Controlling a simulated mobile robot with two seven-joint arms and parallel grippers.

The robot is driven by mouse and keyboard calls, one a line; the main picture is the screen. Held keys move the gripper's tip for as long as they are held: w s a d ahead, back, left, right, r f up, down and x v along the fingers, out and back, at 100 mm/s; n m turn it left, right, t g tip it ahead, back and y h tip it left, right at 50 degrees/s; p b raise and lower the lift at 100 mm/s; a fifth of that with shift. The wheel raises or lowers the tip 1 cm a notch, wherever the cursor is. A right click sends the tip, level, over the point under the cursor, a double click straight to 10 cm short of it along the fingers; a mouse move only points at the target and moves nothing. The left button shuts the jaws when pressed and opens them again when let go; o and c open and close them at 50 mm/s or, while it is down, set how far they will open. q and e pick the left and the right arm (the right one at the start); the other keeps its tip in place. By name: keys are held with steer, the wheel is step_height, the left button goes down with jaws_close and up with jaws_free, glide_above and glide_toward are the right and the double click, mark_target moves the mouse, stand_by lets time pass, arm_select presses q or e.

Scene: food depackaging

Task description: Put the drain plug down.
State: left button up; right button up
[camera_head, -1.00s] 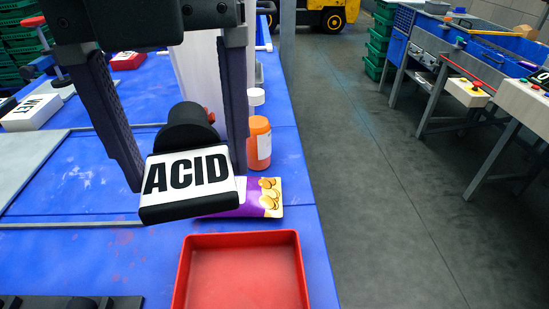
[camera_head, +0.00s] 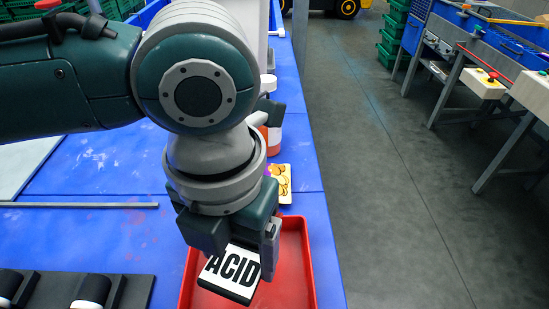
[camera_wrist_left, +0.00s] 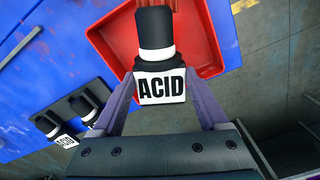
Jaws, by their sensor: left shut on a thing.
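The drain plug (camera_head: 233,274) is a black piece with a white face marked ACID. It also shows in the left wrist view (camera_wrist_left: 161,88), with a black cylinder and a white band beyond the label. My left gripper (camera_head: 243,262) is shut on it, one finger on each side. In the head view the plug is over the red tray (camera_head: 306,262). In the left wrist view the tray (camera_wrist_left: 213,52) lies behind it. I cannot tell whether the plug touches the tray floor. My forearm and wrist hide part of the tray. My right gripper is not in view.
A black rack (camera_head: 130,292) with similar black and white pieces lies at the lower left. The blue table's (camera_head: 325,235) right edge runs close beside the tray.

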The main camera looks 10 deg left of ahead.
mark_target(241, 273)
arm_select(q)
steer(key=shift+f, duration=2.5)
steer(key=shift+f+b, duration=0.15)
steer(key=shift+b, duration=0.2)
steer(key=shift+f+b, duration=0.35)
steer(key=shift+f, duration=0.15)
steer(key=o, duration=1.4)
steer(key=shift+c, duration=0.2)
steer(key=shift+r, duration=0.15)
